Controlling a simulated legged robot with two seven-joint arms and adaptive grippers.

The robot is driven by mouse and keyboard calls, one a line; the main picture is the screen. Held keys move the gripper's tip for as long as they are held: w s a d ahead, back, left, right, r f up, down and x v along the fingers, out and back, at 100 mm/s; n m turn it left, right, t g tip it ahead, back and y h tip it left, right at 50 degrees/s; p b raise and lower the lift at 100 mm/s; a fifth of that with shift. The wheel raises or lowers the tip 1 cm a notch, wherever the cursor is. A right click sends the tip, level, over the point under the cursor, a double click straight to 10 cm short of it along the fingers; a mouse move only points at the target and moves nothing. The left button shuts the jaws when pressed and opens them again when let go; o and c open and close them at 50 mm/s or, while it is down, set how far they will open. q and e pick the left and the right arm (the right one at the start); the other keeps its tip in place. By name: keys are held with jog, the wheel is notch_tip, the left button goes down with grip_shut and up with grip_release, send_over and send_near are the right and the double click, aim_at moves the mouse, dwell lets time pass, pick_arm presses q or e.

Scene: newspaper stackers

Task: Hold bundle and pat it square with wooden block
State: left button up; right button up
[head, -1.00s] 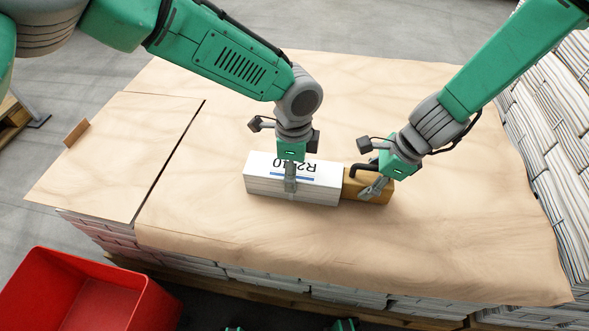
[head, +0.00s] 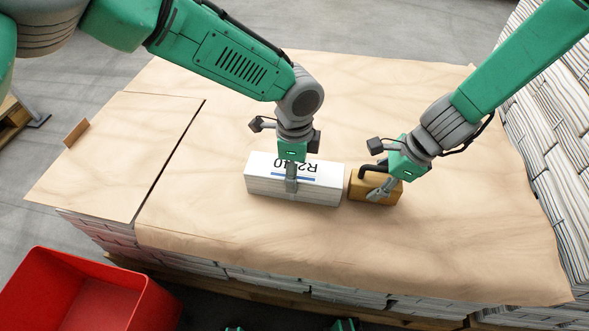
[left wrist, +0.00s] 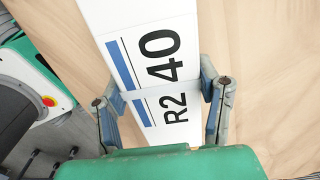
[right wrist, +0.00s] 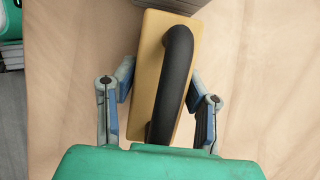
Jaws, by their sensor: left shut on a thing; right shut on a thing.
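The white newspaper bundle (head: 325,185) lies flat on the brown sheet, its label reading R2 40 with a blue stripe. My left gripper (head: 291,188) is shut across the bundle's long sides, and the left wrist view shows its fingers (left wrist: 165,100) on both sides of the bundle (left wrist: 140,30). The wooden block (head: 362,188) with a black handle is just right of the bundle, with a small gap between them. My right gripper (head: 378,188) is shut on the block; the right wrist view shows the block (right wrist: 150,75) and its handle (right wrist: 175,80) between the fingers.
The brown sheet (head: 300,250) covers a wide stack of bundles and is clear around the work. A red bin (head: 90,295) stands at the lower left. A small brown piece (head: 76,133) lies at the left edge. Tall paper stacks (head: 560,160) rise at the right.

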aim_at(386, 168)
jog(key=shift+s+d, duration=0.2)
jog(key=shift+d, duration=0.55)
jog(key=shift+r, duration=0.1)
jog(key=shift+r, duration=3.45)
pick_arm(q)
jog(key=o, duration=1.8)
